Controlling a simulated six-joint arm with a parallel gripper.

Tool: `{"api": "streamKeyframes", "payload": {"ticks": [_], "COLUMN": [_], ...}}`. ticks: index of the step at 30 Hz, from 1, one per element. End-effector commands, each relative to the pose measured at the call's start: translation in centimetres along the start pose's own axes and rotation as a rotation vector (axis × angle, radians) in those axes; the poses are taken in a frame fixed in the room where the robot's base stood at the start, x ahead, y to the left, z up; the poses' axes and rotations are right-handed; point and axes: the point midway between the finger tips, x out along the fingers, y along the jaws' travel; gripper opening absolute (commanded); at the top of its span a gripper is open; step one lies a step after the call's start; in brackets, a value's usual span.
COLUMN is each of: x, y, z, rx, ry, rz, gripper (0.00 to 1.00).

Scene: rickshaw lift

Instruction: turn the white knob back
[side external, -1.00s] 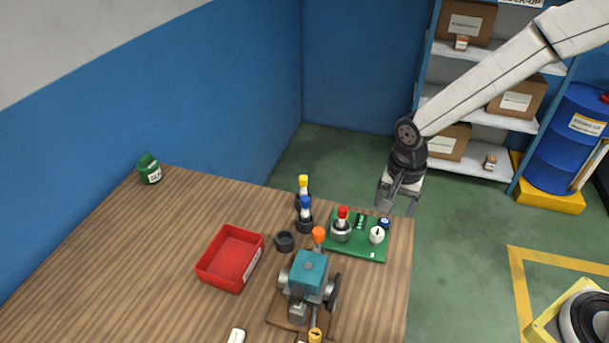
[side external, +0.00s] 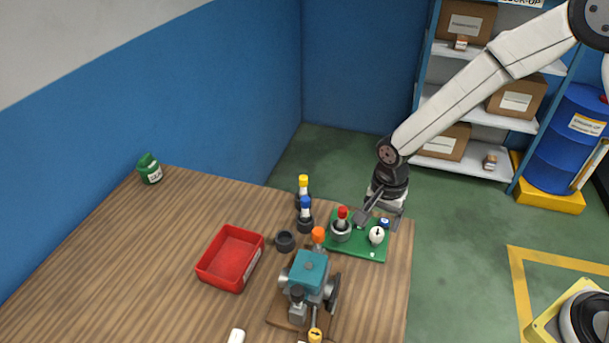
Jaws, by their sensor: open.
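The white knob (side external: 377,235) sits on the right part of the green board (side external: 350,250), with a dark mark on its top. My gripper (side external: 377,222) is just above and behind the knob, pointing down over the board. Its fingers are spread, one towards the left and one towards the right, with nothing visible between them. I cannot tell whether a finger touches the knob.
A red-topped piece in a grey holder (side external: 341,226) stands on the board's left. A blue knob (side external: 384,223) is close behind the white one. A teal-topped machine (side external: 308,272), a dark ring (side external: 286,241) and a red tray (side external: 230,258) lie left. The table's right edge is near.

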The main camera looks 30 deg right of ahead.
Motion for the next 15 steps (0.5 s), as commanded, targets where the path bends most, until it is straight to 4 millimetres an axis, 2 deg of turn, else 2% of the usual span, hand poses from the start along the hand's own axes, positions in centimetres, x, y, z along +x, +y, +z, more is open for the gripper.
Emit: {"api": "streamKeyframes", "payload": {"ticks": [6, 15], "x": [2.5, 4.3], "y": [0.1, 0.0], "z": [0.0, 0.0], "rx": [0.000, 0.000], "ry": [-0.001, 0.000], "rz": [0.003, -0.001], "gripper": [0.81, 0.81]}}
